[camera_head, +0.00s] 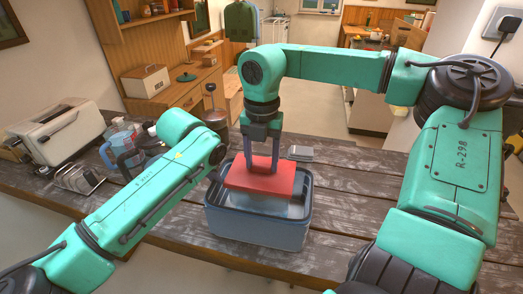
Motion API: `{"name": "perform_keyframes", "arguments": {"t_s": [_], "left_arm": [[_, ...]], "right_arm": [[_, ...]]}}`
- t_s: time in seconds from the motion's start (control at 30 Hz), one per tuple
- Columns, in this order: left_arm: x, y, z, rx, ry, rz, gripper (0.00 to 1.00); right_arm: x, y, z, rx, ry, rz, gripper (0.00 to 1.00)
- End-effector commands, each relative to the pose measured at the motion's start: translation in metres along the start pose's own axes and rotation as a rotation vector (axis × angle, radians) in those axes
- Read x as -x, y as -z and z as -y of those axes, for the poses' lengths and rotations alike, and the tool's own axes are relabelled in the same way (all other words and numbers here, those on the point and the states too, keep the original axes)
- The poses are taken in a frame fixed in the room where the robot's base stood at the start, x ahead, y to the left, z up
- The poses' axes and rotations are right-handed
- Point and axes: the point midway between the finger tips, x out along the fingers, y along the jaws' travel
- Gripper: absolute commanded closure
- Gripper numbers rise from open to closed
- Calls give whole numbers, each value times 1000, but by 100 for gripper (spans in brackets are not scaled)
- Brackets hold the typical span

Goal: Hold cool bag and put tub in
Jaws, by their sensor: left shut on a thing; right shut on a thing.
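The blue cool bag (258,232) stands open on the wooden table. The tub (262,178) has a red lid and a pale, see-through body, and sits at the bag's mouth with its lower part inside the rim. My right gripper (262,168) comes down from above and is shut on the tub at its red top. My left gripper (214,176) is at the bag's left rim and shut on it, mostly hidden behind my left wrist. The bag's floor and the tub's underside are hidden.
A toaster (60,128), a wire rack (78,178) and a blue jug (120,140) stand at the left. A small grey item (300,153) lies behind the bag. The table (345,200) right of the bag is clear.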

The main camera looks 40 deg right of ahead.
Motion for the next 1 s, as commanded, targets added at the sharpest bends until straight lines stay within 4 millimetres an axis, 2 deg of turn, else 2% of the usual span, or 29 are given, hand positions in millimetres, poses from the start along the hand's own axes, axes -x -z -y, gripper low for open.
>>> {"name": "perform_keyframes", "arguments": {"t_s": [0.6, 1.0], "left_arm": [[0, 0, 0, 0, 0, -1, 100], [0, 0, 0, 0, 0, -1, 100]], "right_arm": [[-52, 0, 0, 0, 1, -1, 100], [-57, -1, 0, -1, -1, 0, 100]]}}
